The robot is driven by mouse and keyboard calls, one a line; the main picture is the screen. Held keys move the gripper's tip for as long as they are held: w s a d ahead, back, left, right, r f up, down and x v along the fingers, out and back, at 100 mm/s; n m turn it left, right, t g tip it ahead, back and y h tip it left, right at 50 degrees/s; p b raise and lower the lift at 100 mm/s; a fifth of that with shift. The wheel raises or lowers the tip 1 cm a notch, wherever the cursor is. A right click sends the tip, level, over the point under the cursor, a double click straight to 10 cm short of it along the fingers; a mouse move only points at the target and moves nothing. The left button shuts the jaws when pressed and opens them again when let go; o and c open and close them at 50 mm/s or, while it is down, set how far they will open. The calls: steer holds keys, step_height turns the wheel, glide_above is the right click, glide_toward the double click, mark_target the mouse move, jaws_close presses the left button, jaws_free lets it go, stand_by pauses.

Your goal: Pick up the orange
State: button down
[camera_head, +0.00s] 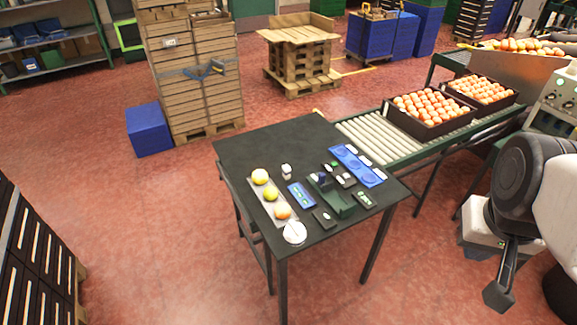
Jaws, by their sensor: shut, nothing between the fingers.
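My gripper (498,292) hangs at the lower right, off the table and far to the right of the fruit. Its dark fingers are shut and hold nothing. The fingertips are small and seen from a slant.
The table (250,140) also carries a white round dish (295,233), a blue device (301,195), a green device (332,197) and a blue strip (357,165). The table's far left is clear.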

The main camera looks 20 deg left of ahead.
steer(key=c, duration=1.8)
jaws_free()
steer(key=o, duration=1.2)
steer(key=shift+c, duration=0.2)
